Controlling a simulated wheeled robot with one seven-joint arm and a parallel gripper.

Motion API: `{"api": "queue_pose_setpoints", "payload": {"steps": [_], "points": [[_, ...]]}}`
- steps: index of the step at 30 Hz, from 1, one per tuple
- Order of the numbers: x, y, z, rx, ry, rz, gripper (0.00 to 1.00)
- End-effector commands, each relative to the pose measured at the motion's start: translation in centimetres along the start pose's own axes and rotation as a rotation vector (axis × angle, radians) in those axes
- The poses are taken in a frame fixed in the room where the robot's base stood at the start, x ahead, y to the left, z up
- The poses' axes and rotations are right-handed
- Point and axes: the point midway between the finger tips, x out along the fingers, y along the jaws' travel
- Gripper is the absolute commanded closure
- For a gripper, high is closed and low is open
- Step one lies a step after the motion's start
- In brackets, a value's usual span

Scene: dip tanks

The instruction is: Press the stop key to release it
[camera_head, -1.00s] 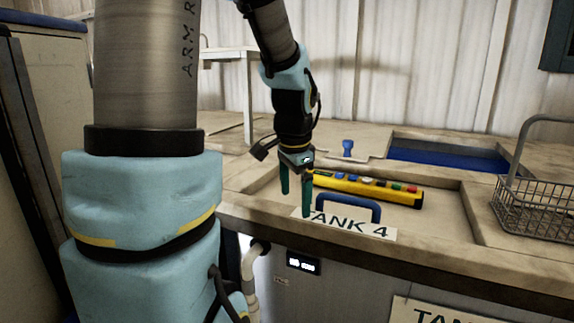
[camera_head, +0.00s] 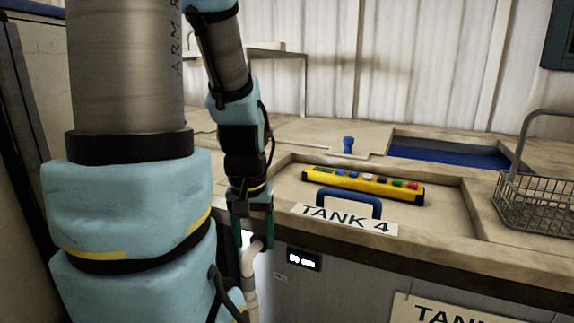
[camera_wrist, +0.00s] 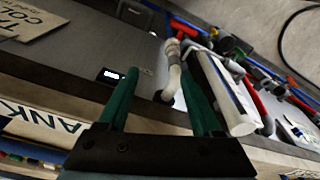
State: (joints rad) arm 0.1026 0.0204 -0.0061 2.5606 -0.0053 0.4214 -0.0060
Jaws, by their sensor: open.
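A yellow control pendant (camera_head: 350,187) with a row of coloured keys lies on the lid of the tank marked TANK 4. A red key (camera_head: 413,185) is near its right end; I cannot read any key's lettering, so I cannot tell which is marked stop. My gripper (camera_head: 255,236) is open and empty, its green fingers pointing down in front of the counter edge, left of and below the pendant. In the wrist view my gripper (camera_wrist: 158,78) has nothing between its fingers except pipes farther off. Coloured keys, seemingly the pendant's, show at the lower left.
A blue handle (camera_head: 348,198) stands on the lid just in front of the pendant. A wire basket (camera_head: 535,203) is at the right, and an open tank with blue liquid (camera_head: 445,154) is behind. A white pipe (camera_head: 250,268) and small display (camera_head: 304,260) are on the tank front.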

Motion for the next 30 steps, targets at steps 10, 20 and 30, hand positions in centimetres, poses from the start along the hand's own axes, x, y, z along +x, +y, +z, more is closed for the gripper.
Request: {"api": "queue_pose_setpoints", "payload": {"steps": [10,20,30], "points": [[0.00,0.01,-0.02,0.001,0.000,0.000,0.74],[0.00,0.01,-0.02,0.002,0.000,0.000,1.00],[0.00,0.01,-0.02,0.002,0.000,0.000,1.00]]}}
